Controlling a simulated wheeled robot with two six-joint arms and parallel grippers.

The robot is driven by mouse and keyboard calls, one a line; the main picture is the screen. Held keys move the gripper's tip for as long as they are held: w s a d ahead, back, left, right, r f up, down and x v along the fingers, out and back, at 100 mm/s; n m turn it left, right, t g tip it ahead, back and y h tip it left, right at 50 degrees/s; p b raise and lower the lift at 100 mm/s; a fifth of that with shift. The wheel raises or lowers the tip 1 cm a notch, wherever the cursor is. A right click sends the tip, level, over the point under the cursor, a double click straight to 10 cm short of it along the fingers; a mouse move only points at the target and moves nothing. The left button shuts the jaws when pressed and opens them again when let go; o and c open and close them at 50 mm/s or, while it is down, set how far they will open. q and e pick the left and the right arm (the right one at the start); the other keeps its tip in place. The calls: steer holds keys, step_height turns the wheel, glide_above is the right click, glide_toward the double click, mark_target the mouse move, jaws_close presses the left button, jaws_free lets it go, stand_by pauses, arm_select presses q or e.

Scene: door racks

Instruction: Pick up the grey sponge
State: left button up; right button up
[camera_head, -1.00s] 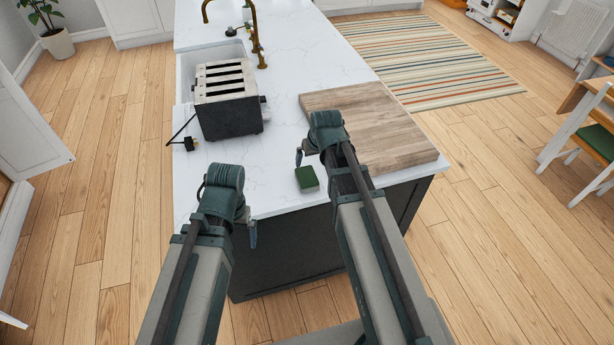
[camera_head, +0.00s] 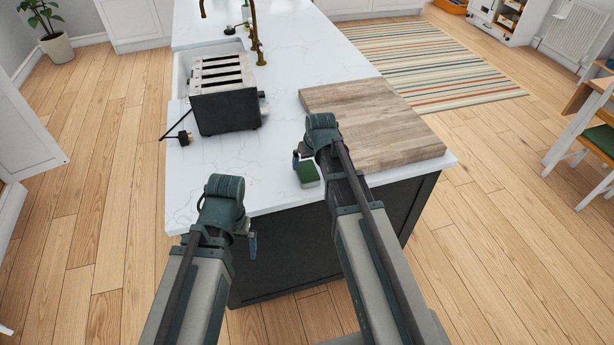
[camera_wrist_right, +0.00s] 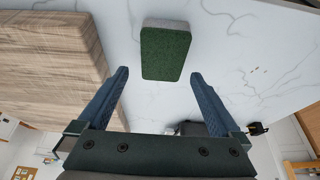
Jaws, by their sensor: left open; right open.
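The sponge (camera_head: 307,174) lies flat on the white counter near its front edge, with a dark green top and pale grey sides. In the right wrist view the sponge (camera_wrist_right: 166,52) sits just ahead of and between my open fingertips, not gripped. My right gripper (camera_head: 297,160) is close beside the sponge, partly hidden by its own wrist; it also shows in the right wrist view (camera_wrist_right: 158,76), open and empty. My left gripper (camera_head: 251,243) hangs by the counter's front edge, away from the sponge, mostly hidden behind its wrist.
A wooden board (camera_head: 375,122) lies right beside the sponge. A toaster (camera_head: 226,98) with a cord and plug (camera_head: 184,138) stands further back left, before the sink. The white counter (camera_head: 262,178) is bare between the toaster and the sponge.

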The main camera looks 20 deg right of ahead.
mark_target(307, 169)
steer(key=b+x, duration=0.4)
steer(key=x, duration=0.1)
steer(key=shift+a+f, duration=0.15)
steer(key=shift+f+b, duration=0.15)
steer(key=shift+b, duration=0.25)
stand_by(0.4)
steer(key=c, duration=1.3)
